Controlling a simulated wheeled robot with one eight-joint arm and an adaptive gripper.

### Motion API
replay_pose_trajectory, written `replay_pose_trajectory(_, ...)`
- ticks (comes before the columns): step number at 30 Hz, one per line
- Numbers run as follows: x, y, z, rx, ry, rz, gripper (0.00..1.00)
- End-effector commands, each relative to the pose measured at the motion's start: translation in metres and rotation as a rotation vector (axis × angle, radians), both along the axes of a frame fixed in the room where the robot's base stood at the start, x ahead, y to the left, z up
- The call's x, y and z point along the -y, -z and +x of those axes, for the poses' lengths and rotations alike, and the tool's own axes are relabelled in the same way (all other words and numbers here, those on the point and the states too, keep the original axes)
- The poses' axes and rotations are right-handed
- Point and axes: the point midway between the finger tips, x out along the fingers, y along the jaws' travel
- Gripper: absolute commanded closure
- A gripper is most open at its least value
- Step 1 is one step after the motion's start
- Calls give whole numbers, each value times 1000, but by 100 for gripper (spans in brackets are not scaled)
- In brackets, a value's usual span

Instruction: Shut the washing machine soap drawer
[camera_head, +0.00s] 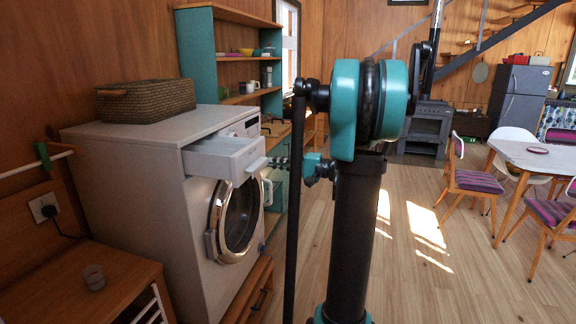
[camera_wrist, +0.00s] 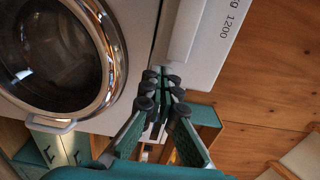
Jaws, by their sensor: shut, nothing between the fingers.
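The white washing machine (camera_head: 130,175) stands against the wood wall at the left in the head view. Its soap drawer (camera_head: 222,157) is pulled out from the top of the front face, its open top showing. My gripper (camera_head: 277,162) is at the drawer's front, fingers shut and empty, pointing at it from the right. In the wrist view my gripper (camera_wrist: 162,84) has its fingertips together just below a white protruding part that looks like the drawer's front (camera_wrist: 184,38). I cannot tell whether they touch it. The round door (camera_head: 235,220) is closed.
A woven basket (camera_head: 146,100) sits on top of the machine. Teal shelves (camera_head: 205,60) rise behind the machine. The wooden floor (camera_head: 425,265) is open to the right, before the table (camera_head: 530,155) and chairs.

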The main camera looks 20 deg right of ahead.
Motion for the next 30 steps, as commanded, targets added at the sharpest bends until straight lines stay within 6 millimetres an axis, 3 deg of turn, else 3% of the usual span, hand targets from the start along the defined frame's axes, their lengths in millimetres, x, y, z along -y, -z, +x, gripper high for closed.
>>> replay_pose_trajectory(20, -16, 0, 10, 0, -1, 0, 100)
replay_pose_trajectory(26, -48, 0, 31, 0, -5, 0, 100)
replay_pose_trajectory(30, -80, 0, 52, 0, -6, 0, 100)
